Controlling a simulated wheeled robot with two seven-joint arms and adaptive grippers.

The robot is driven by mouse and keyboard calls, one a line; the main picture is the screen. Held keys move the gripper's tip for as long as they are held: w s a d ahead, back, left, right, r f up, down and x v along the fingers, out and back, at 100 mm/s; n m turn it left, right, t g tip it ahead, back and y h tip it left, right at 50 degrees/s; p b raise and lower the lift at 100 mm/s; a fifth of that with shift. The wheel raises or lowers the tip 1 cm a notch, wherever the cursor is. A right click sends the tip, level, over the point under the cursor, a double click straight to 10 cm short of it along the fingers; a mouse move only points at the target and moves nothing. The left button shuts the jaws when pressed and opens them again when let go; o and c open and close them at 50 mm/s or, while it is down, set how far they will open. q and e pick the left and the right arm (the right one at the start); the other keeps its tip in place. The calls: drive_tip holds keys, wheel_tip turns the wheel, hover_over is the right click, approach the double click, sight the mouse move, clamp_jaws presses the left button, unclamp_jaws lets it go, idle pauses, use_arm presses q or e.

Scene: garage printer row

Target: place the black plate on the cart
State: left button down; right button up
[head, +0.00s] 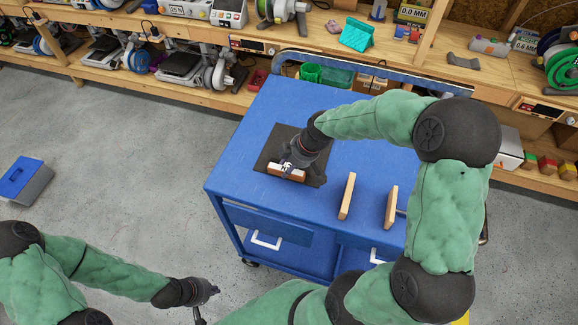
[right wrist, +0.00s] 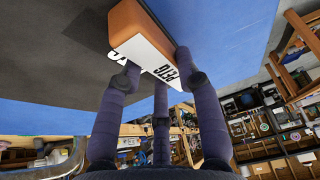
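The black plate (head: 268,150) lies flat over the left part of the blue cart's top (head: 240,160); the plate also shows as a dark surface in the right wrist view (right wrist: 60,50). My right gripper (head: 292,166) is low over the plate's front part. Its fingers (right wrist: 157,62) straddle an orange-brown block with a white PETG label (right wrist: 160,62) and appear to touch both sides. The block (head: 286,174) is at the plate; whether it is fixed to it I cannot tell. My left gripper (head: 207,303) is empty over the floor, left of the cart, its fingers spread.
Two upright wooden pieces (head: 347,196) (head: 391,207) stand on the cart right of the plate. Wooden shelves with printers and spools (head: 285,15) run behind the cart. A blue and grey object (head: 24,180) lies on the floor at left. The floor between is clear.

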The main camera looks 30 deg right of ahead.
drive_tip(key=o, duration=0.4)
drive_tip(key=shift+r, duration=0.15)
drive_tip(key=p+v, duration=0.2)
drive_tip(key=v, duration=0.9)
drive_tip(key=shift+s+d+r, duration=0.15)
drive_tip(key=shift+d+r, duration=0.05)
drive_tip(key=shift+r, duration=0.15)
